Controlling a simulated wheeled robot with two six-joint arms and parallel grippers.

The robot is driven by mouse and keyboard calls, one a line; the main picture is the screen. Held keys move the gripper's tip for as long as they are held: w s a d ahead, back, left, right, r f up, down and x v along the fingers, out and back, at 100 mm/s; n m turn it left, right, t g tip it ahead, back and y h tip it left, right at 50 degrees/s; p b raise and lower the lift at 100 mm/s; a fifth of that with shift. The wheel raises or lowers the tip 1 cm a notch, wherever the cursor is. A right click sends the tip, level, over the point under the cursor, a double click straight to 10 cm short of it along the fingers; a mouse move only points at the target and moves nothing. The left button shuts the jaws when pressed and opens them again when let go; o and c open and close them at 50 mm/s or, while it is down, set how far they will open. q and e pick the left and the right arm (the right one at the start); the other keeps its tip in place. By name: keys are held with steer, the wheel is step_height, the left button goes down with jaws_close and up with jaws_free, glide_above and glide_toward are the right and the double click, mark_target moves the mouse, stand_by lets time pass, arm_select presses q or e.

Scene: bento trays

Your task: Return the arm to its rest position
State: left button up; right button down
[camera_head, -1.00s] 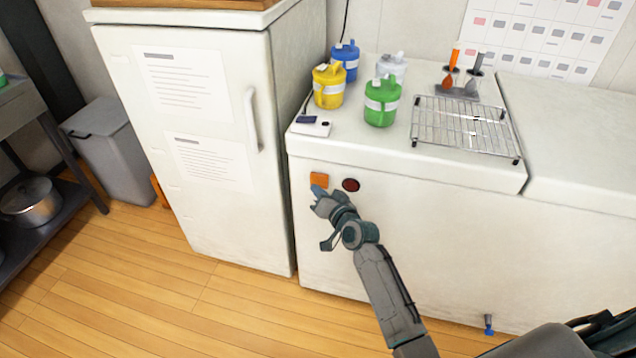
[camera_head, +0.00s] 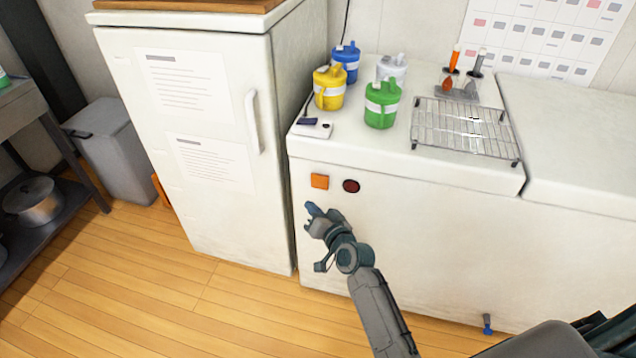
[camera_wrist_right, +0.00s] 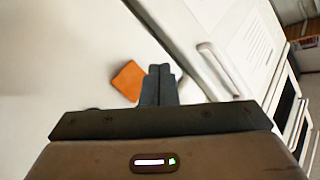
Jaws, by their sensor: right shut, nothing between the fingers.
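My right gripper (camera_head: 312,211) is in front of the white chest freezer (camera_head: 430,240), below an orange square (camera_head: 319,181) on its front. The gripper is shut and empty, apart from the square. In the right wrist view its closed fingers (camera_wrist_right: 159,85) point toward the freezer front, with the orange square (camera_wrist_right: 129,80) just left of them. My right arm (camera_head: 375,310) comes up from the bottom of the head view. My left gripper is not in view.
A dark red round button (camera_head: 351,186) is beside the orange square. Yellow (camera_head: 329,88), blue (camera_head: 346,62) and green (camera_head: 381,104) jugs and a wire rack (camera_head: 465,128) stand on top. A white fridge (camera_head: 200,140) stands left. The wooden floor (camera_head: 150,290) is clear.

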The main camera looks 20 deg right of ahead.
steer(key=s+d+f+n+g+h+p, duration=0.1)
steer(key=s+f+g, duration=0.1)
steer(key=s+f, duration=0.5)
steer(key=s+d+f+n+g, duration=0.1)
steer(key=s+d+f+g, duration=0.2)
steer(key=f, duration=0.8)
steer(key=s+f+n+g+h+p, duration=0.1)
steer(key=s+f+g, duration=0.1)
steer(key=s+f, duration=0.6)
arm_select(q)
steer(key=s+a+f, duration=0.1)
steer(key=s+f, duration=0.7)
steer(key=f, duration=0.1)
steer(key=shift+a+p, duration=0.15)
steer(key=shift+p, duration=0.2)
arm_select(e)
steer(key=s+d+f+g, duration=0.2)
steer(key=s+f, duration=0.4)
steer(key=s, duration=0.3)
steer(key=s+d+f+n+g+h, duration=0.1)
steer(key=s+d+f+g, duration=0.2)
steer(key=s+f, duration=0.3)
steer(key=s+d+f+n+g+h, duration=0.1)
steer(key=s+f, duration=0.5)
steer(key=s, duration=0.7)
steer(key=shift+s+d+g, duration=0.3)
steer(key=shift+d+g, duration=0.4)
steer(key=shift+d, duration=0.3)
